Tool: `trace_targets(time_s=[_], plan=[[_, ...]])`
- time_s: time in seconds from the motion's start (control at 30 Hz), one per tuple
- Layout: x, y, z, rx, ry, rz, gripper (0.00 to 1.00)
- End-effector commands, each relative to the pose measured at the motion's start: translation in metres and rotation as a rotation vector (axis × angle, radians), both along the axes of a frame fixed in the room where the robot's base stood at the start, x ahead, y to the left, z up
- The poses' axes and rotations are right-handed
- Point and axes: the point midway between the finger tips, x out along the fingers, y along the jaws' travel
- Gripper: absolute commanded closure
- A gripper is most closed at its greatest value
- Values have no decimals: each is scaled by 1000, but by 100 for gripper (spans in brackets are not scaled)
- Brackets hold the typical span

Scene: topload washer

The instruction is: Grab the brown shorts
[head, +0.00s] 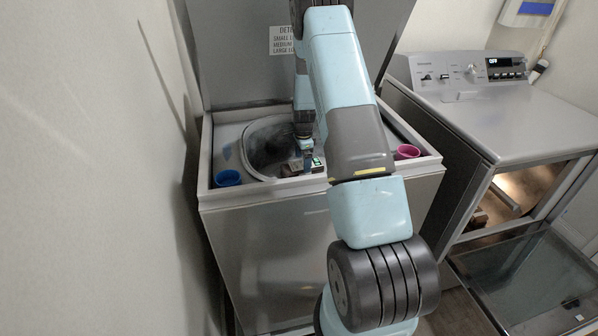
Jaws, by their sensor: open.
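The topload washer (270,262) stands in front of me with its lid (232,60) raised. Its round drum opening (262,145) is dark inside. My arm reaches over the washer, and my gripper (300,169) is small in view at the front right of the drum opening, pointing down. It is open; its fingertips are hard to make out. I cannot make out the brown shorts for certain. The drum's inside is largely dark, and my arm covers its right part.
A blue cup (228,178) sits at the washer's front left and a pink cup (407,152) at its right. A second appliance (480,105) stands right, with its door (530,270) open low and a small brown item (479,216) inside. A wall is close on the left.

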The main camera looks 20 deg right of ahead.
Motion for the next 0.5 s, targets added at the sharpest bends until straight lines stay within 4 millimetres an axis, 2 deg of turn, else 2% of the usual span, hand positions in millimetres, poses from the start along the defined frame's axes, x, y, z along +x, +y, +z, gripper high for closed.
trace_targets(time_s=[0.3,0.5], plan=[[0,5,-41,1,3,0,0],[0,5,-48,0,0,0,0]])
